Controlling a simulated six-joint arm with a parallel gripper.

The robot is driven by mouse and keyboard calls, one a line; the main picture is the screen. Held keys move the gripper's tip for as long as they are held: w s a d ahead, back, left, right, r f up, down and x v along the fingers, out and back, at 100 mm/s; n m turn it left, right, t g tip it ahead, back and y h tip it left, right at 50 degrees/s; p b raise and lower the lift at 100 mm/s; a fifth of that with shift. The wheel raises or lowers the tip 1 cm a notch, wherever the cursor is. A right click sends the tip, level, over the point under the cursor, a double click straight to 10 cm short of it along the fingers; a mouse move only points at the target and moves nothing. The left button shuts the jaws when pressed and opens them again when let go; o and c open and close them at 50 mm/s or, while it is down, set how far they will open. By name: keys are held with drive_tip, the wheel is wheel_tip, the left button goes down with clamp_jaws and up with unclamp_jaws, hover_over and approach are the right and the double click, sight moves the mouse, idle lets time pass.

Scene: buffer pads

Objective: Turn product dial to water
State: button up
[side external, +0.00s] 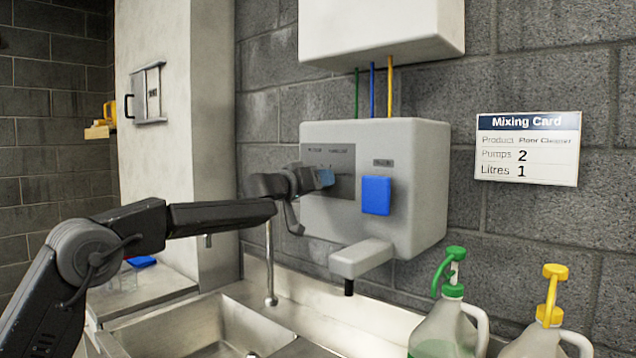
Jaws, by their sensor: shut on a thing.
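The grey dispenser (425,190) is mounted on the block wall above the sink. On its front left is a dark panel (343,157) with small labels that I cannot read. A blue square button (376,195) sits to the right of the dial, apart from my gripper.
A spout (360,258) sticks out below the dispenser over the steel sink (205,325). A tap (270,265) stands below my gripper. Green-pump (450,270) and yellow-pump (550,295) bottles stand at the lower right. A mixing card (528,148) hangs on the wall.

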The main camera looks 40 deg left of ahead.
drive_tip(key=n, duration=0.4)
drive_tip(key=shift+r+n+y, duration=0.1)
drive_tip(key=shift+n+y, duration=0.2)
drive_tip(key=shift+n, duration=1.4)
drive_tip(key=shift+t, duration=0.3)
drive_tip(key=o, duration=0.9)
drive_tip(key=s, duration=1.4)
drive_tip(key=shift+a+f, duration=0.35)
drive_tip(key=shift+f, duration=0.05)
drive_tip(key=shift+w, duration=0.1)
